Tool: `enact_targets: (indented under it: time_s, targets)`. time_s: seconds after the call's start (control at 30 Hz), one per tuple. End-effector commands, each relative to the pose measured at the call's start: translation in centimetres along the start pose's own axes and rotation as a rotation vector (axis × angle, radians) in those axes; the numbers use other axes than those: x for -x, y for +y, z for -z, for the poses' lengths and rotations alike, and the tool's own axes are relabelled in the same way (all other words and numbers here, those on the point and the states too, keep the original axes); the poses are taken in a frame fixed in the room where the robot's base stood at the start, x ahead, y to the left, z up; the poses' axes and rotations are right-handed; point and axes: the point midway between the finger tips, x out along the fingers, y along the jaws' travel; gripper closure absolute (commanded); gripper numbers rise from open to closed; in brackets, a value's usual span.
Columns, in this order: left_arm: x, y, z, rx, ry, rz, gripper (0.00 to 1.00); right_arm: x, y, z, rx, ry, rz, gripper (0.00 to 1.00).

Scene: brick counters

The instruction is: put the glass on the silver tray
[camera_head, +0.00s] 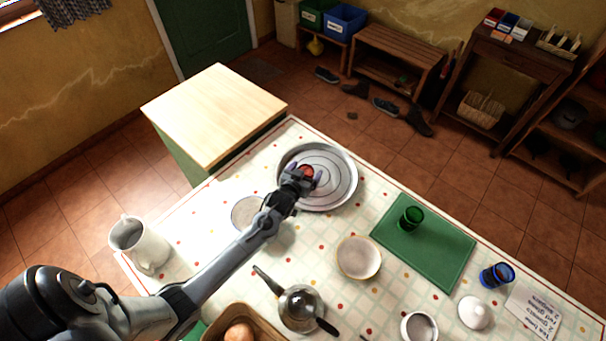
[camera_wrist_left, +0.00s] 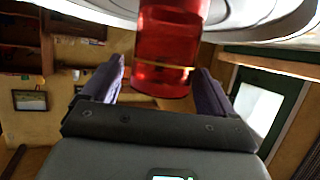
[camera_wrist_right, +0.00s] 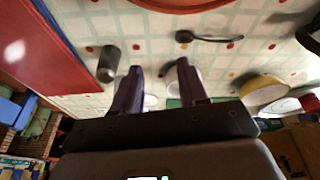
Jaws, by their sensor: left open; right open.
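The red glass (camera_head: 307,171) is at the round silver tray (camera_head: 342,184), partly hidden by my left gripper (camera_head: 302,178) in the head view. In the left wrist view the red glass (camera_wrist_left: 166,50) is between the two purple fingers, with a gap visible on each side. The tray's pale rim (camera_wrist_left: 265,22) shows at the top there, and the glass appears to meet it. My left gripper is open around the glass. My right gripper (camera_wrist_right: 160,82) is open and empty above the patterned cloth; it is outside the head view.
A green mat (camera_head: 440,250) holds a green glass (camera_head: 411,217). A blue glass (camera_head: 497,275), a bowl (camera_head: 358,257), a metal pot (camera_head: 300,310) and a white jug (camera_head: 140,245) stand on the table. A plate (camera_head: 246,212) lies under my left arm.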

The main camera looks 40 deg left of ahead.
Motion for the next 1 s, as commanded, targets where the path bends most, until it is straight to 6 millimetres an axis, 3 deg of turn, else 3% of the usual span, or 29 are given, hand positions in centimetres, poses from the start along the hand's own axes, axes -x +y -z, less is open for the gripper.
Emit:
enact_targets:
  time_s: [0.17,0.6,0.87,1.0]
  targets:
    - [1.1,0.0,0.2,-0.001,-0.001,0.0,0.13,0.4,0.0,0.1,0.0,0.0,0.0,0.57]
    - [8.8,0.0,0.3,0.001,0.0,0.0,0.13,1.7,0.2,0.6,0.006,0.0,-0.004,0.57]
    - [11.7,0.1,0.2,-0.001,-0.008,-0.003,0.13,2.0,0.2,0.6,0.006,0.0,-0.005,0.57]
    - [13.6,1.2,-0.5,-0.017,-0.083,-0.037,0.13,2.1,0.2,0.7,0.006,0.0,-0.005,0.57]
